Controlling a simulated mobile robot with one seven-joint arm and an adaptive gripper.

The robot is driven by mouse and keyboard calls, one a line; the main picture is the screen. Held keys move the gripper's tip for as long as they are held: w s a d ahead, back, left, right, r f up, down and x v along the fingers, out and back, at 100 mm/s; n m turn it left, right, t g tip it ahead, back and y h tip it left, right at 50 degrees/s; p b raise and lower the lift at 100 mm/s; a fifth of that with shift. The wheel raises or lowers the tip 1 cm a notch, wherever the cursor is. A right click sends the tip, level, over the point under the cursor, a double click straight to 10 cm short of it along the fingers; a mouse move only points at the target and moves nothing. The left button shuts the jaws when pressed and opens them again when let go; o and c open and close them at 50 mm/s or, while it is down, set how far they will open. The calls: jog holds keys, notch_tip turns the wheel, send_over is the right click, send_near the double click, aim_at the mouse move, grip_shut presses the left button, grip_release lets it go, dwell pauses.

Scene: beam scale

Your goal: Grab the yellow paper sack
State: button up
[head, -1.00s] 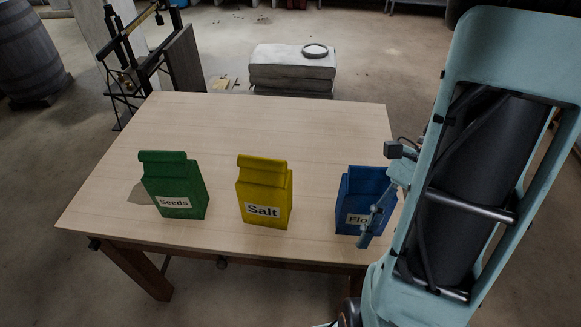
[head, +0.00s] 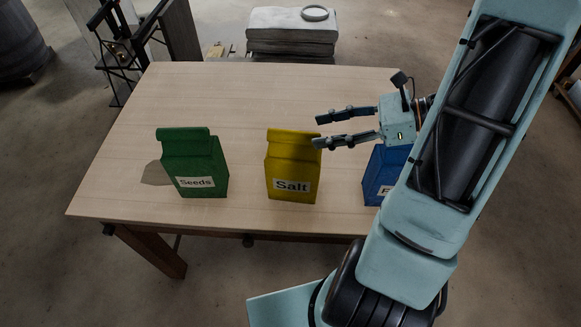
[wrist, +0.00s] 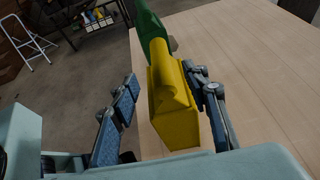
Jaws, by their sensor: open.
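The yellow paper sack (head: 292,160), labelled "Salt", stands upright on the wooden table between the green and blue sacks. My gripper (head: 317,131) is open and empty, to the right of the sack's top, with its fingers pointing left. One fingertip overlaps the sack's upper right edge in the head view; I cannot tell if it touches. In the wrist view the yellow sack (wrist: 174,105) shows between the two spread fingers (wrist: 165,90), closer to the right one.
A green sack (head: 193,165) labelled "Seeds" stands to the left, and behind the yellow one in the wrist view (wrist: 150,28). A blue sack (head: 376,178) stands to the right, partly hidden by my arm. The table's (head: 240,95) back half is clear.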

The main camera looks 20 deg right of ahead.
aim_at(294, 135)
jog(key=x, duration=0.5)
jog(key=p+x, duration=0.1)
jog(key=x, duration=0.2)
jog(key=shift+f, duration=0.3)
jog(key=shift+d, duration=0.1)
grip_shut()
jog(key=shift+r, duration=0.15)
